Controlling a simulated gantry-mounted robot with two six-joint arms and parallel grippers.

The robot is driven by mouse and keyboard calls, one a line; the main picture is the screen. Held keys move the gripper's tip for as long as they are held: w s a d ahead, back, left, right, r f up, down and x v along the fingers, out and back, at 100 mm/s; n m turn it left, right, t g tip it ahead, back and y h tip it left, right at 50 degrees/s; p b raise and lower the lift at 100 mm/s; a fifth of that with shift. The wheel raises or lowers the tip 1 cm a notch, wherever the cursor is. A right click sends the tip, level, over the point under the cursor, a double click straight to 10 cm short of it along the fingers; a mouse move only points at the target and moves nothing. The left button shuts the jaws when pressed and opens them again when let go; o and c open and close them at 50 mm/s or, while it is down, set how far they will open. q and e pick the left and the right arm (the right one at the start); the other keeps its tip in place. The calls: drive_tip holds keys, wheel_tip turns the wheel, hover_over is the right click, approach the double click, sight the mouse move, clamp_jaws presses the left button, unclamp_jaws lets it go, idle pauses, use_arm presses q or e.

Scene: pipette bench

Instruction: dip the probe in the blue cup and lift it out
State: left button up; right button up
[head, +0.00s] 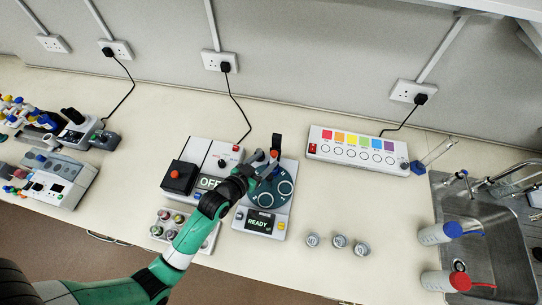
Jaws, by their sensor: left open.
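My left gripper (268,160) is open, low over the back of a grey device (284,215) with a dark round top and a "READY" display. The wrist and forearm hide part of this device. A small orange-red piece shows at the fingertips; I cannot tell whether it is the probe or part of the device. A white tray (208,248) with several small cups of coloured contents stands left of the device, partly behind my forearm. I cannot tell which cup is blue. My right gripper is not in view.
A box with a red button (179,177) and an "OFF" display stands left of the gripper. A colour-patch strip (358,151) lies at the back right. Three small round containers (338,241) stand front right.

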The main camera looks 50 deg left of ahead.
sight(274, 153)
use_arm(q)
drive_tip(key=x, duration=0.4)
drive_tip(key=shift+w+b, duration=0.1)
drive_tip(key=shift+b, duration=0.2)
clamp_jaws()
idle(1.1)
